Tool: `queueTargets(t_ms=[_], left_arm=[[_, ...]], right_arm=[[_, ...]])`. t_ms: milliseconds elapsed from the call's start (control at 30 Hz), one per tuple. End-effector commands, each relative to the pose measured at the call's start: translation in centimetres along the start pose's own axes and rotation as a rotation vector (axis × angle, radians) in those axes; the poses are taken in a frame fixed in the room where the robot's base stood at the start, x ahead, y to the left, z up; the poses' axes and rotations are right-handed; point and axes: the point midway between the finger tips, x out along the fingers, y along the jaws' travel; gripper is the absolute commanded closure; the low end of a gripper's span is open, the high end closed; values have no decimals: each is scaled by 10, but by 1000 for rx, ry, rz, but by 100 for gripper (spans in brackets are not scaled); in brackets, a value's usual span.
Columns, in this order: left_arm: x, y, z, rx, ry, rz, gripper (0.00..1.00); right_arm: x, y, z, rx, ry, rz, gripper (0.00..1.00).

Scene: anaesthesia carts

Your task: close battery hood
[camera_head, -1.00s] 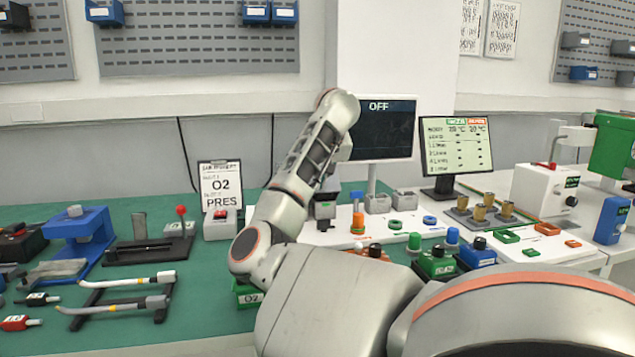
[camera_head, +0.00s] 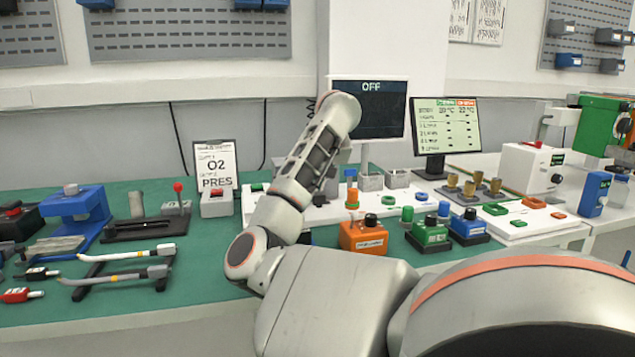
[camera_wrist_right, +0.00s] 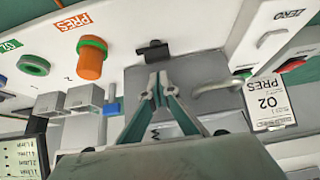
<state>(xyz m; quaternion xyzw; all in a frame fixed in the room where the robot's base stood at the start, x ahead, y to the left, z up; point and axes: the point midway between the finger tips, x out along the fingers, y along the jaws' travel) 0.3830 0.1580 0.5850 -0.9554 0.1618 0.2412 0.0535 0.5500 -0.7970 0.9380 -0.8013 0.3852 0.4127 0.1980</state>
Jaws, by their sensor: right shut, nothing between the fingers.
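In the right wrist view, my right gripper (camera_wrist_right: 160,82) is shut and empty. Its fingertips point at a grey panel (camera_wrist_right: 190,75) with a black catch-like piece (camera_wrist_right: 152,50) at its edge and a curved grey handle (camera_wrist_right: 216,88) to the right. This panel may be the battery hood, but I cannot tell for sure, nor whether the fingertips touch it. In the head view my right arm (camera_head: 315,150) reaches over the bench, and it hides the gripper and the area around it. My left gripper is not in view.
An orange box (camera_head: 363,236), a green box (camera_head: 429,234) and a blue box (camera_head: 468,229) stand right of my arm. A monitor reading OFF (camera_head: 370,112) stands behind. A red-button box (camera_head: 216,202) with an O2 card (camera_head: 215,165) stands left of my arm.

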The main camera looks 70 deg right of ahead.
Motion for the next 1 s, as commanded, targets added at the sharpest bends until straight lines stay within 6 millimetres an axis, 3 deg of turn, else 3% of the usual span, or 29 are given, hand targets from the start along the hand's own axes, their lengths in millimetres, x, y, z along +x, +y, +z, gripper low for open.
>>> queueTargets(t_ms=[567,1000], left_arm=[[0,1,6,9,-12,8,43],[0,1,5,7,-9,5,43]], right_arm=[[-7,0,-1,2,2,-1,100],[-89,-1,-1,3,5,-5,100]])
